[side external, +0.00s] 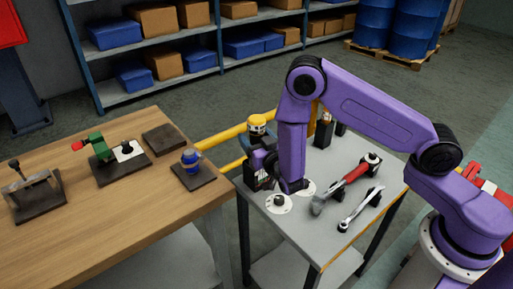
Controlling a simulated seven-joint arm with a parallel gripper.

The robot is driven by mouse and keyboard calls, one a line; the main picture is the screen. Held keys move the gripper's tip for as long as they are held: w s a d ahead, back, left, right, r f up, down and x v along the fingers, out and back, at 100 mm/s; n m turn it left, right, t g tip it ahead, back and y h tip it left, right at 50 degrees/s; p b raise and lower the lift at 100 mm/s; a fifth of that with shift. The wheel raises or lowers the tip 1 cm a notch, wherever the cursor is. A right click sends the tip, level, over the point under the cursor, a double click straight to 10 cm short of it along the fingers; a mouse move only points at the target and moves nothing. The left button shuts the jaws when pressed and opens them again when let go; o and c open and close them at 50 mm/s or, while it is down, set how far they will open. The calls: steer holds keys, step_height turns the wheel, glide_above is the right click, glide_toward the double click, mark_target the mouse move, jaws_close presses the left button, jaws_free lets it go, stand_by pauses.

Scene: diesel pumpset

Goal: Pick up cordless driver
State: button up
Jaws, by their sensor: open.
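The cordless driver (258,125) appears to be the yellow-and-dark tool standing upright at the left back of the grey table (318,240). Its yellow top shows clearly, and a black block with light and red marks, seemingly its base, shows below. My gripper (269,160) is low beside the driver, just left of my purple wrist. The jaws are open. The wrist and the dark parts around it hide much of the gripper and the driver's middle, so I cannot tell whether the fingers touch it or stand around it.
White discs (278,203) lie at the table's front left. A red-handled tool (345,185) and a wrench (360,208) lie on the right, with a small orange-and-dark item (323,130) behind. The wooden bench (110,220) at left holds several fixtures. A yellow rail (220,138) runs behind.

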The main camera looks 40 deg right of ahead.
steer(key=shift+w+d, duration=0.15)
steer(key=shift+w, duration=0.5)
jaws_close()
steer(key=shift+r, duration=0.1)
step_height(320, 180, up, 18)
stand_by(0.5)
